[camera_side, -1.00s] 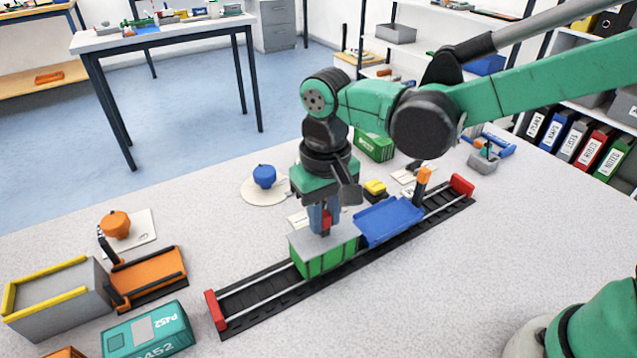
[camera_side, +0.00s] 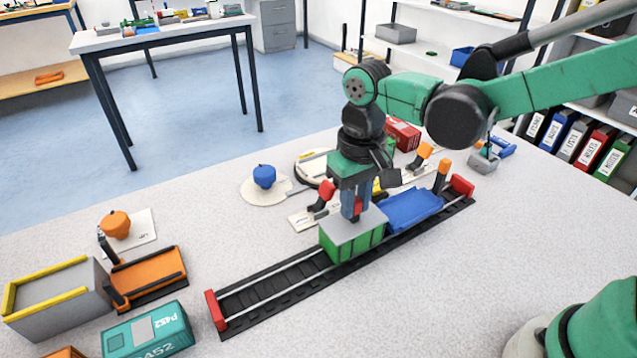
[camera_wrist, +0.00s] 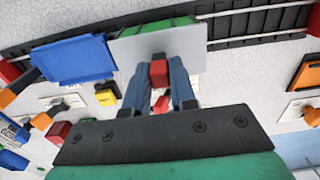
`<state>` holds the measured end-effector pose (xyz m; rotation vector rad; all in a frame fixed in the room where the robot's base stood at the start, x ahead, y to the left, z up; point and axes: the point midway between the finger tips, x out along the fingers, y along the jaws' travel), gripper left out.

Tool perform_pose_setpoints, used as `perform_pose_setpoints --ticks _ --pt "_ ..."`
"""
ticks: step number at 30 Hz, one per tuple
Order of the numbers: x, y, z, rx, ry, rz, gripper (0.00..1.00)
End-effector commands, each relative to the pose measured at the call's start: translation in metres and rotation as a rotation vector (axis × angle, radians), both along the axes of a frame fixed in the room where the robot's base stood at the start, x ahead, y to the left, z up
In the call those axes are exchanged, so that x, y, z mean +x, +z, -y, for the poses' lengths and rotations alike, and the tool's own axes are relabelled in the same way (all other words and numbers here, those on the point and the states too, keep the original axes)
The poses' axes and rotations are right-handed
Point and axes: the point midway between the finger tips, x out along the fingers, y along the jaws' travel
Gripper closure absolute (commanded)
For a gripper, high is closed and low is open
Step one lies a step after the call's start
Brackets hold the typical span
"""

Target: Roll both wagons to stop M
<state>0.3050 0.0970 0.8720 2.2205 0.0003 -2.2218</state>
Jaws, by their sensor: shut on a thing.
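The green wagon with a grey top (camera_side: 353,236) stands on the dark track (camera_side: 285,288). My gripper (camera_side: 355,207) is above it, shut on the red knob on its top; the knob shows between the blue fingers in the wrist view (camera_wrist: 158,72). The blue wagon (camera_side: 412,208) stands on the track just right of the green one, close against it; whether they touch I cannot tell. An orange post (camera_side: 442,174) rises at its far end. In the wrist view the blue wagon (camera_wrist: 73,60) is left of the grey top (camera_wrist: 160,45). I cannot read a letter M.
Red end blocks close the track at left (camera_side: 215,308) and right (camera_side: 462,185). White cards and a red lever (camera_side: 322,194) lie behind the track. A blue knob (camera_side: 264,176), an orange ramp (camera_side: 148,280) and a teal box (camera_side: 150,332) stand to the left.

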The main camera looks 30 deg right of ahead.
Motion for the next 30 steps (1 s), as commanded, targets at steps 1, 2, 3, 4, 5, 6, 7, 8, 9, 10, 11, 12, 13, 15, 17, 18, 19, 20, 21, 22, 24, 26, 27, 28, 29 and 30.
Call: perform_pose_setpoints --ticks 1,2,3,4,5,6,7,8,9,10,11,12,13,15,17,18,19,20,21,22,24,26,27,28,29,30 --pt "0.001 0.0 0.003 0.0 -0.002 0.003 1.0" --pt "0.001 0.0 0.004 0.0 -0.002 0.003 1.0" --pt "0.001 0.0 0.006 0.0 -0.002 0.003 1.0" --pt "0.001 0.0 0.008 0.0 -0.003 0.004 1.0" --pt "0.001 0.0 0.009 0.0 -0.003 0.004 1.0" --pt "0.001 0.0 0.012 0.0 -0.002 0.004 1.0" --pt "0.001 0.0 0.013 0.0 -0.002 0.004 1.0" --pt "0.001 0.0 0.014 0.0 -0.002 0.004 1.0" --pt "0.001 0.0 0.016 0.0 -0.002 0.004 1.0" --pt "0.001 0.0 0.018 0.0 -0.003 0.004 1.0" --pt "0.001 0.0 0.019 0.0 -0.003 0.004 1.0" --pt "0.001 0.0 0.022 0.0 -0.002 0.004 1.0" --pt "0.001 0.0 0.023 0.0 -0.002 0.004 1.0" --pt "0.001 0.0 0.026 0.0 -0.002 0.003 1.0" --pt "0.001 0.0 0.029 0.0 -0.003 0.003 1.0" --pt "0.001 0.0 0.032 0.0 -0.002 0.003 1.0" --pt "0.001 0.0 0.033 0.0 -0.002 0.003 1.0" --pt "0.001 0.0 0.034 0.0 -0.002 0.003 1.0" --pt "0.001 0.0 0.036 0.0 -0.002 0.003 1.0" --pt "0.001 0.0 0.038 0.0 -0.002 0.004 1.0" --pt "0.001 0.0 0.042 0.0 -0.002 0.004 1.0" --pt "0.001 0.0 0.044 0.0 -0.002 0.004 1.0" --pt "0.001 0.0 0.046 0.0 -0.002 0.004 1.0" --pt "0.001 0.0 0.048 0.0 -0.002 0.004 1.0" --pt "0.001 0.0 0.049 0.0 -0.003 0.003 1.0" --pt "0.001 0.0 0.051 0.0 -0.002 0.003 1.0"
